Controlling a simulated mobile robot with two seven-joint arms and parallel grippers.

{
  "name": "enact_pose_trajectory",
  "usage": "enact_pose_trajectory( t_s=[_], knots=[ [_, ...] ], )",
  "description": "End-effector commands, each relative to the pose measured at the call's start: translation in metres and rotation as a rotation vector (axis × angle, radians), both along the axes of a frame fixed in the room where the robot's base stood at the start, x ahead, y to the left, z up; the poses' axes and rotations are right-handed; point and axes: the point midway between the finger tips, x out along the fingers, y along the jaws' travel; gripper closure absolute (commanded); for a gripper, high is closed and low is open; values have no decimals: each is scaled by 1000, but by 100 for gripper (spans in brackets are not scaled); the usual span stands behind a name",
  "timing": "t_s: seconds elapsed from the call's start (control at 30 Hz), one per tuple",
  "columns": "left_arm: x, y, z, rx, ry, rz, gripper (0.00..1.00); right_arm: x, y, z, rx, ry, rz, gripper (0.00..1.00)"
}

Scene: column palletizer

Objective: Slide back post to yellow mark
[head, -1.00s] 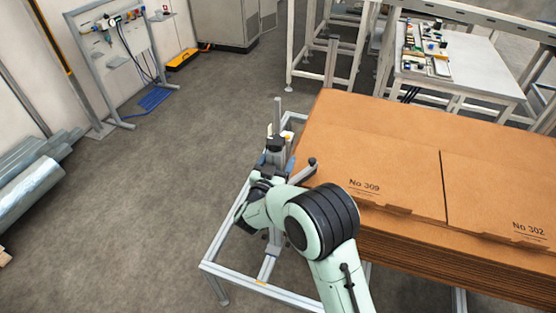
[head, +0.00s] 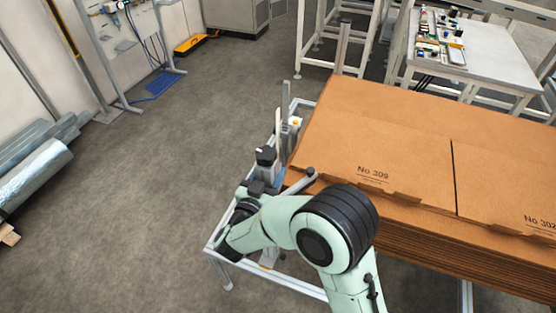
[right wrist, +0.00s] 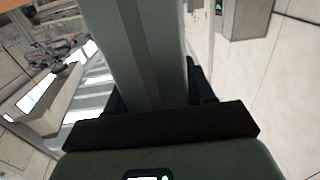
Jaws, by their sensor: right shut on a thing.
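A grey metal post (right wrist: 140,50) fills the middle of the right wrist view, upright between the dark fingers of my right gripper (right wrist: 155,105). The gripper is shut on it. In the head view my right arm reaches to the left part of the metal frame, and its wrist hides the fingers. A dark-capped upright piece (head: 265,156) with blue parts stands beside the wrist. A pale upright (head: 278,130) stands just beyond it, by the stack's corner. A small yellow patch (head: 264,267) shows on the frame's near rail. My left gripper is not in view.
A tall stack of brown cardboard sheets (head: 400,120) stands close on the right of the post and arm. Grey floor (head: 130,210) on the left is open. A workbench (head: 485,65) and a tool stand (head: 120,60) are farther back.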

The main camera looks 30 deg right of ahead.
Motion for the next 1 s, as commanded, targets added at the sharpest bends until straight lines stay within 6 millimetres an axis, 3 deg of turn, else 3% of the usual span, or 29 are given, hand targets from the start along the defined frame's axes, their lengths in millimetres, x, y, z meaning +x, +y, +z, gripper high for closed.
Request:
enact_pose_trajectory(
  t_s=[0.37,0.4,0.43,0.77,1.0],
  knots=[
    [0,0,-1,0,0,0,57,-6,7,-2,2,6,3,100],
    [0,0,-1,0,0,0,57,-6,7,-2,3,6,3,38],
    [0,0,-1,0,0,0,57,-6,7,-2,3,6,3,28],
    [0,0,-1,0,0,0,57,-6,7,-1,1,2,2,27],
    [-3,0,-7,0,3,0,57,-27,33,-1,1,2,7,27]
  ],
)
